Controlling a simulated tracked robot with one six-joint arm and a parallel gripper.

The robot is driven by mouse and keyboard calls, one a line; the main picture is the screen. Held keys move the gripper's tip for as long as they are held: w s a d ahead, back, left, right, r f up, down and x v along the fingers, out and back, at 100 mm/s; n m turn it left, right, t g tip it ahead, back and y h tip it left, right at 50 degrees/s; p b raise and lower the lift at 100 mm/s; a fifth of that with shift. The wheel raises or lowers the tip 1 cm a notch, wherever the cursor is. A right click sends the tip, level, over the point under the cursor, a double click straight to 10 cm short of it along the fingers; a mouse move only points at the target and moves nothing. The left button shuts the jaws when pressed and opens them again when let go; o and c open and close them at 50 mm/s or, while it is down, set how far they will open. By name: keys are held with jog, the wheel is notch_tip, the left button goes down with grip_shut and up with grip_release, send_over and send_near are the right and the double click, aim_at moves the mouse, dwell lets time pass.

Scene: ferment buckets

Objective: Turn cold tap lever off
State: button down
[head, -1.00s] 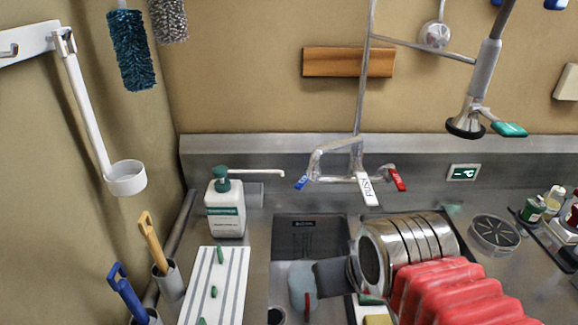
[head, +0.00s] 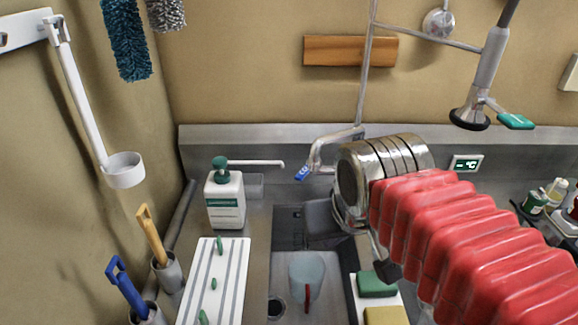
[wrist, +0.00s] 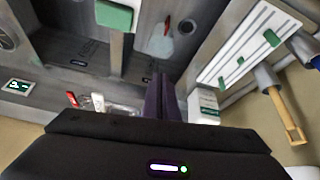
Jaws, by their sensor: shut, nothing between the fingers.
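The cold tap lever (head: 302,173) has a blue tip and sits at the left end of the wall-mounted tap (head: 325,148), angled down and left. My gripper (head: 318,215) is below and slightly right of it in the head view, over the sink, apart from the lever. In the wrist view the dark fingers (wrist: 164,90) are together with nothing between them. That view also shows the red lever (wrist: 72,99) and the tap's metal body (wrist: 122,108); the blue lever cannot be made out there. My arm hides the tap's right side in the head view.
A soap bottle (head: 225,200) with a long spout stands left of the tap, its spout reaching close to the blue lever. The sink (head: 285,240) holds a translucent cup (head: 306,272). A striped white board (head: 232,275) lies left. A spray head (head: 470,115) hangs right.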

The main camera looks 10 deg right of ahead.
jog(key=w+r, duration=0.4)
jog(key=w, duration=0.1)
jog(key=w+r+m+h, duration=0.1)
jog(key=w+r, duration=0.3)
jog(key=w, duration=0.1)
jog(key=w+r+m+g+h, duration=0.1)
jog(key=w+r, duration=0.3)
jog(key=w, duration=0.1)
jog(key=shift+d+r, duration=0.25)
jog(key=shift+r, duration=0.05)
jog(key=w+a+f+m+g+h, duration=0.1)
jog(key=w+a+m+g+h, duration=0.25)
jog(key=w, duration=1.25)
jog(key=w+a+f+m, duration=0.2)
jog(key=a+f, duration=0.1)
jog(key=f, duration=0.2)
jog(key=w+a+f+m+g+h, duration=0.1)
jog(key=w+a+f+m, duration=0.1)
jog(key=f, duration=0.4)
jog(key=shift+w+a+f, duration=0.25)
jog(key=shift+w+a, duration=0.25)
jog(key=shift+a, duration=0.65)
jog(key=shift+d+f+h, duration=0.1)
jog(key=shift+h, duration=0.15)
jog(key=s+d+f, duration=0.3)
jog(key=d+f, duration=0.4)
jog(key=d, duration=0.2)
jog(key=shift+f, duration=0.35)
